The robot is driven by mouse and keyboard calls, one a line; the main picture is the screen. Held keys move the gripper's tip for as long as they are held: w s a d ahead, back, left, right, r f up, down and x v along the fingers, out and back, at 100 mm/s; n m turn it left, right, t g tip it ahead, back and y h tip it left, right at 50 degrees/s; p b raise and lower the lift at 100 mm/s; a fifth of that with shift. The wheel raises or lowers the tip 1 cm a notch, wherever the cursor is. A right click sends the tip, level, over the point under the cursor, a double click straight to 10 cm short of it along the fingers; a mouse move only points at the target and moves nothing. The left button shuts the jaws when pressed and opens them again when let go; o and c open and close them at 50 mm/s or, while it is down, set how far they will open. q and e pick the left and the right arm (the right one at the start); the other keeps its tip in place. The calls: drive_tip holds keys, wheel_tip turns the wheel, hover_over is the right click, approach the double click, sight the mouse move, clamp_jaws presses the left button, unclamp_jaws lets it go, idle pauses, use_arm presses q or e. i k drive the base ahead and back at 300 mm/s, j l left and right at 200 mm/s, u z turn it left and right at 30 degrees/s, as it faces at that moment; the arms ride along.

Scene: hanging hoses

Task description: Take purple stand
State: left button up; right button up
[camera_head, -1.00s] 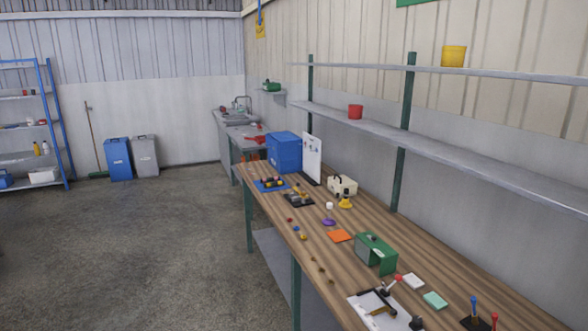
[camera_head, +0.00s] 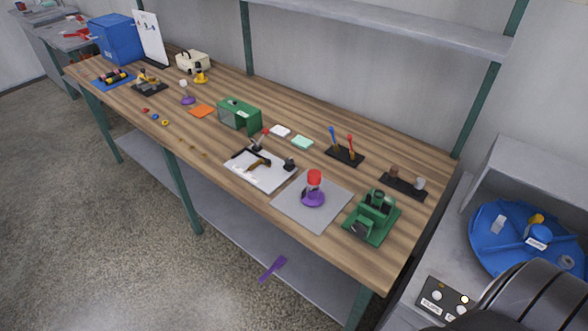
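A purple round stand (camera_head: 313,199) rests on a grey square mat near the front edge of the wooden workbench, right of the middle. A red cap-like piece (camera_head: 314,178) sits on top of it. A smaller purple round piece (camera_head: 188,100) lies farther left on the bench, with a small white object just behind it. A flat purple strip (camera_head: 272,269) lies low, at the shelf under the bench.
Tool holders and a green box (camera_head: 239,115) stand behind and left. Open floor lies front left.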

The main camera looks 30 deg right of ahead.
sight(315, 197)
drive_tip(key=i+z, duration=0.1)
drive_tip(key=z, duration=0.35)
drive_tip(key=j+z, duration=0.15)
drive_tip(key=z, duration=0.3)
drive_tip(key=i+j+z, duration=0.1)
drive_tip(key=z, duration=0.4)
drive_tip(key=j+z, duration=0.15)
drive_tip(key=z, duration=0.3)
